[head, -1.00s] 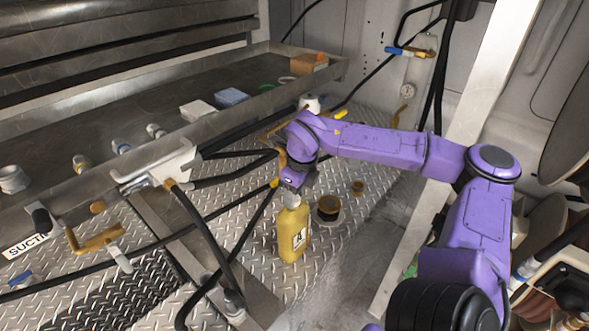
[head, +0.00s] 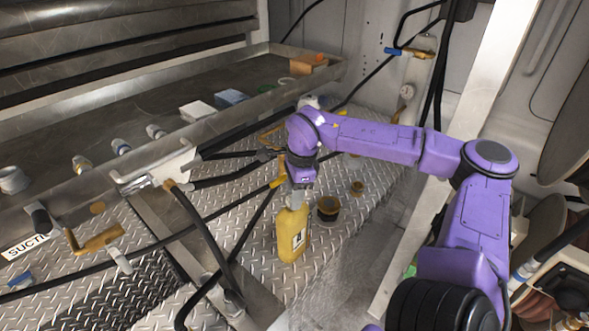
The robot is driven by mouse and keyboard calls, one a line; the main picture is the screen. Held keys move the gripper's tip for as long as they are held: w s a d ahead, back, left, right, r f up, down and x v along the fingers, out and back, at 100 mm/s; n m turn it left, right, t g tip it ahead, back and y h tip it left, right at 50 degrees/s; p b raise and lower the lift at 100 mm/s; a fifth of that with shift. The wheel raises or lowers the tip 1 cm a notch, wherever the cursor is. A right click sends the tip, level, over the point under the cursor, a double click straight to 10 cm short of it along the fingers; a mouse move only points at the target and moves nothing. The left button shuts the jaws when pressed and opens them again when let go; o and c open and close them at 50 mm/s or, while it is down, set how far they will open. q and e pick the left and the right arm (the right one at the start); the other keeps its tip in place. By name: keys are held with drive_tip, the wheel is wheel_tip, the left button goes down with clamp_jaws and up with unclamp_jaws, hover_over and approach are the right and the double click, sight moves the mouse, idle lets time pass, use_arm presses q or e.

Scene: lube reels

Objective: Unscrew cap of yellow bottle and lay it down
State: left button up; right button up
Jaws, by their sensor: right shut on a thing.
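The yellow bottle (head: 292,236) stands upright on the diamond-plate floor and has a white label on its front. My right gripper (head: 298,198) points down over the bottle's top and is shut at its neck. The cap is hidden by the gripper, so I cannot tell whether it is loose from the bottle. My left gripper is not in the view.
A dark round container (head: 327,208) and a small brownish cup (head: 357,187) stand right of the bottle. Black hoses (head: 240,215) run close on its left. A metal tray (head: 140,120) with fittings and small boxes lies behind to the left.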

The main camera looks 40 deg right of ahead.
drive_tip(key=shift+s+f+n+g, duration=0.1)
drive_tip(key=shift+f+n+g, duration=0.25)
drive_tip(key=shift+n, duration=0.25)
drive_tip(key=n, duration=0.5)
drive_tip(key=shift+g, duration=0.25)
